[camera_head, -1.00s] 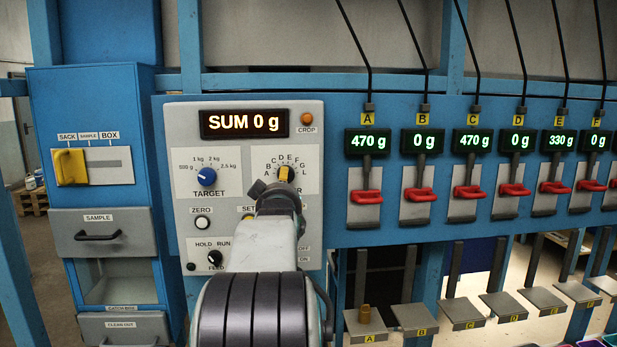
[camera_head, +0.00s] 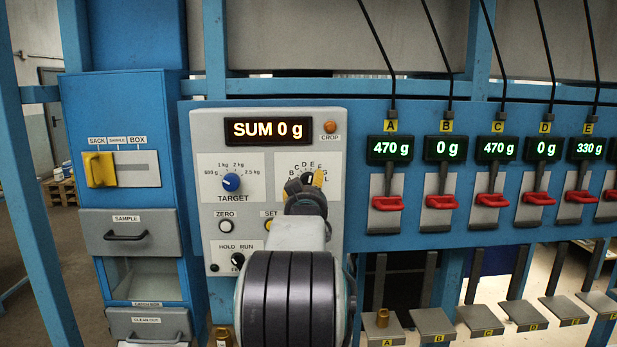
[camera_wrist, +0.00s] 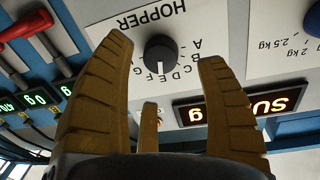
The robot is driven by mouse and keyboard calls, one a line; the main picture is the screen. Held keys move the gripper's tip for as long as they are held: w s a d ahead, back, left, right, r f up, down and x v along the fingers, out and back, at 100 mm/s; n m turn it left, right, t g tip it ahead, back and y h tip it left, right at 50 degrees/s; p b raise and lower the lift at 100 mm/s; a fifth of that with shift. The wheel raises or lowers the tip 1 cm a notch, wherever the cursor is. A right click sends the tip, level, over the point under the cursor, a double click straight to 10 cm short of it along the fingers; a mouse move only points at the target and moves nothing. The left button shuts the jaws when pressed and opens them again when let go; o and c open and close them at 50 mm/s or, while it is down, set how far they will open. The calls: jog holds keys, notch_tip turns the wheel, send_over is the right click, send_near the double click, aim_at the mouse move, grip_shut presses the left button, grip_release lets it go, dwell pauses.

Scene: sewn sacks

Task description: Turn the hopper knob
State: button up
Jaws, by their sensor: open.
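The hopper knob (camera_wrist: 160,53) is a round black knob on the white panel marked HOPPER. It shows in the wrist view with a ring of letters around it. Its white mark points to the letters around E and F; I cannot tell exactly which. My gripper (camera_wrist: 165,52) is open, its yellow ribbed fingers to the left and right of the knob in the picture, with a gap on both sides. A third, shorter finger shows below. In the head view my gripper (camera_head: 308,185) covers most of the hopper dial, and the knob is hidden.
The blue TARGET knob (camera_head: 231,182) is left of the hopper dial. ZERO button (camera_head: 225,226) and HOLD/RUN/FEED knob (camera_head: 238,260) sit below. The SUM display (camera_head: 269,131) reads 0 g above. Red levers (camera_head: 388,203) line the right side.

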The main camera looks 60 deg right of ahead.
aim_at(309, 182)
jog(key=shift+p+x, duration=0.95)
jog(key=shift+x, duration=1.4)
jog(key=shift+f, duration=0.2)
jog(key=c, duration=1.2)
